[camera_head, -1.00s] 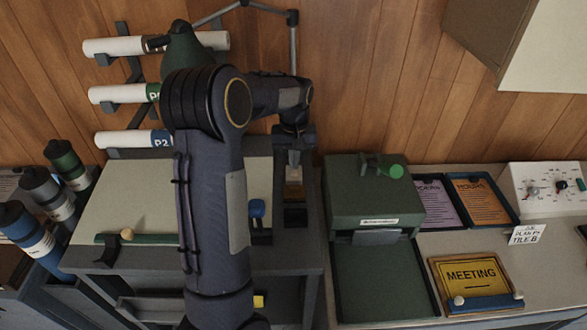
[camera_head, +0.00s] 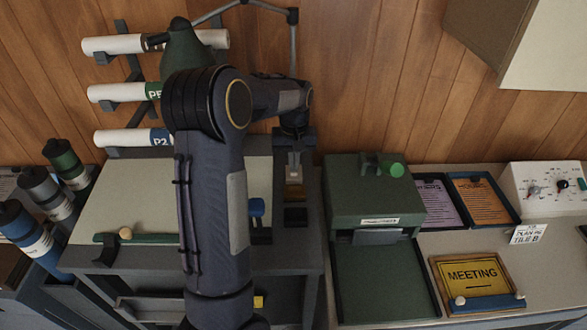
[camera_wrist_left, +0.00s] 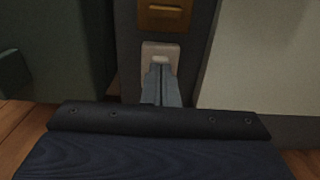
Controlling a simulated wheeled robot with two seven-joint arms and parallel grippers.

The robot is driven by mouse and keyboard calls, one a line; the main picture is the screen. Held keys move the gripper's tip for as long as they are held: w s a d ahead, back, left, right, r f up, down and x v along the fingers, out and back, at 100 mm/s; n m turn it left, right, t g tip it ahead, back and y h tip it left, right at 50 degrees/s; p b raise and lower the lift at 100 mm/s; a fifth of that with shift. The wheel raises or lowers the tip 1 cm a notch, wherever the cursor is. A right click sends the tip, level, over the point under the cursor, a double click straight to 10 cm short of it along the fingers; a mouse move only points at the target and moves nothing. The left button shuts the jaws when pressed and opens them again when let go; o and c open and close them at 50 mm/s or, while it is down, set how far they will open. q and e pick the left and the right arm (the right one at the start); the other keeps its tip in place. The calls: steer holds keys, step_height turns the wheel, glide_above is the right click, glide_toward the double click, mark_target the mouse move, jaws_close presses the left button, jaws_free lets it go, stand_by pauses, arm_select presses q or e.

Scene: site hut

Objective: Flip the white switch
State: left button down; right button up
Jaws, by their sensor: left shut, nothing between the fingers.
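The white switch (camera_wrist_left: 160,60) shows in the left wrist view as a small pale rocker on a light plate, set in a dark strip. My left gripper (camera_wrist_left: 160,70) is shut and empty, its fingertips right at the switch and covering its lower part. Whether they touch it I cannot tell. In the head view the left gripper (camera_head: 294,172) points down over the dark strip between the drawing board and the green machine. The switch is hard to make out there behind the fingers. My right gripper is not in view.
The green machine (camera_head: 372,205) stands close to the right of the gripper. The pale drawing board (camera_head: 130,195) lies left, partly behind my arm. A blue-knobbed part (camera_head: 257,208) stands near.

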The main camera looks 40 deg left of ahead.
arm_select(q)
steer(key=shift+f+b, duration=0.35)
steer(key=shift+f, duration=0.2)
steer(key=shift+r, duration=0.1)
step_height(320, 180, up, 7)
steer(key=p, duration=0.6)
stand_by(0.3)
stand_by(0.5)
steer(key=s+d+r+m+t+h, duration=0.2)
steer(key=s+d+r+m+t, duration=0.1)
steer(key=s+d+r, duration=0.65)
steer(key=s+d+f+m+t+h, duration=0.1)
steer(key=s+d, duration=0.4)
steer(key=s, duration=0.2)
steer(key=s+d+f+m+t, duration=0.1)
steer(key=s+d+f+m, duration=0.1)
steer(key=s+d, duration=0.3)
steer(key=s, duration=0.3)
steer(key=shift+s+d+t+h, duration=0.15)
steer(key=shift+d+t+h, duration=0.15)
steer(key=shift+h, duration=0.1)
